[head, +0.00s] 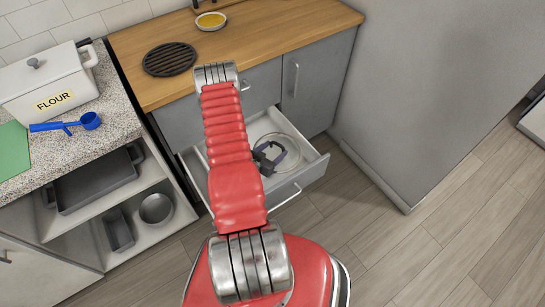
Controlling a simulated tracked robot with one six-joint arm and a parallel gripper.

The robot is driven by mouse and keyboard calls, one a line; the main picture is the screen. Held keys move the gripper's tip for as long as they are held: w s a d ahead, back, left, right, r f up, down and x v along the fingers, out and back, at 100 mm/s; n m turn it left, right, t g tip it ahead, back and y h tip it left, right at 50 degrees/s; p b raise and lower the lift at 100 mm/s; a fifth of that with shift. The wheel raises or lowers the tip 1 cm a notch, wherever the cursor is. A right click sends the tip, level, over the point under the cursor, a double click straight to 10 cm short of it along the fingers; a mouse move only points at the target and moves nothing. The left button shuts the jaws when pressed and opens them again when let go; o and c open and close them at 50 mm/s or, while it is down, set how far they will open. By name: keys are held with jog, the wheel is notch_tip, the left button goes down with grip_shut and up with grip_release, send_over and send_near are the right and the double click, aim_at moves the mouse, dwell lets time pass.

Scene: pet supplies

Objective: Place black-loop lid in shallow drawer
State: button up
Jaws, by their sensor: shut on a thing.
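The open shallow drawer (316,168) juts out of the grey cabinet below the wooden counter, its inside pale. A clear round lid (297,149) with a thin pale rim shows within the drawer's outline. My gripper (275,157), dark with purplish fingers, is over the lid's middle and shut on it. The black loop is not distinct from the dark gripper. I cannot tell whether the lid touches the drawer floor. My red arm hides the left part of the drawer.
The wooden counter (285,38) holds a black round trivet (170,60) and a yellow-filled dish (211,21). At left, a speckled counter holds a flour canister (50,85) and a blue scoop (90,121). Pans sit on shelves below.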

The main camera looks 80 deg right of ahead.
aim_at(274, 156)
jog(key=shift+f, duration=0.2)
jog(key=shift+f, duration=2.05)
jog(key=shift+f, duration=0.6)
jog(key=o, duration=1.4)
jog(key=shift+r, duration=0.1)
jog(key=shift+r, duration=0.45)
jog(key=v, duration=0.7)
jog(key=shift+a, duration=0.25)
jog(key=shift+w+r, duration=0.1)
